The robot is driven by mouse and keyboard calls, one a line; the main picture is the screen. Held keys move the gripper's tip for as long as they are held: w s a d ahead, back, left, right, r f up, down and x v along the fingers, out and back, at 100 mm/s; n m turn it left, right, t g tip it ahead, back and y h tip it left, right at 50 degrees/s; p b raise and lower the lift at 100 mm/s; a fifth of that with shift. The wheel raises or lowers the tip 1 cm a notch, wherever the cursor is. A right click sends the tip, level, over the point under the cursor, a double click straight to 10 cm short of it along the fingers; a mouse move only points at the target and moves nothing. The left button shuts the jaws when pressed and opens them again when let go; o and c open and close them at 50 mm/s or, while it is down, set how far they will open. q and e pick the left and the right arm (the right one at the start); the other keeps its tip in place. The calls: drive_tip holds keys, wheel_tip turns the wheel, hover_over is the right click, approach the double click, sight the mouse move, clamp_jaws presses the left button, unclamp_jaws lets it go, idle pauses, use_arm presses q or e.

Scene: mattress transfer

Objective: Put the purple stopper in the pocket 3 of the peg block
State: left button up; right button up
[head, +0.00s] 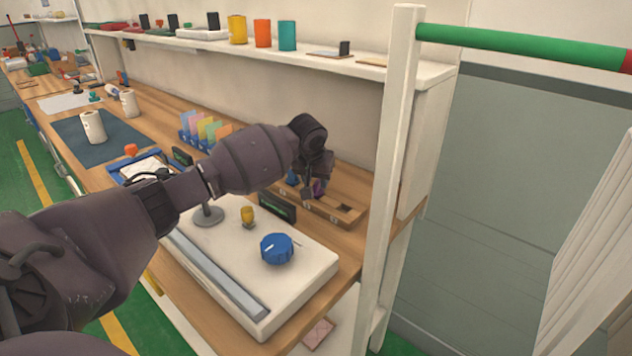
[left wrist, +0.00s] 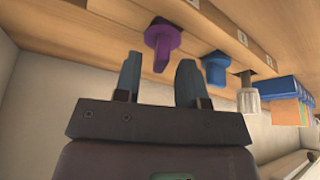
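The purple stopper (head: 319,187) is at the wooden peg block (head: 352,218) near the right end of the bench. In the left wrist view the purple stopper (left wrist: 162,40) sits in a dark pocket of the block. My left gripper (head: 312,190) is at the block; its fingers (left wrist: 158,72) are open and apart, with nothing held between them. A blue stopper (left wrist: 216,66) and a grey-white peg (left wrist: 248,95) sit in neighbouring pockets. A dark pocket near the block's right end looks empty. The pocket labels are too small to read.
A white panel with a blue knob (head: 277,248) and a yellow knob (head: 247,215) lies in front of the block. A white post (head: 390,170) stands just right of the block. A shelf (head: 330,65) runs above. Blue-held coloured cards (head: 205,130) stand left.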

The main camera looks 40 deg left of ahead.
use_arm(q)
drive_tip(key=p+v, duration=0.2)
drive_tip(key=v, duration=0.8)
drive_tip(key=shift+r, duration=0.2)
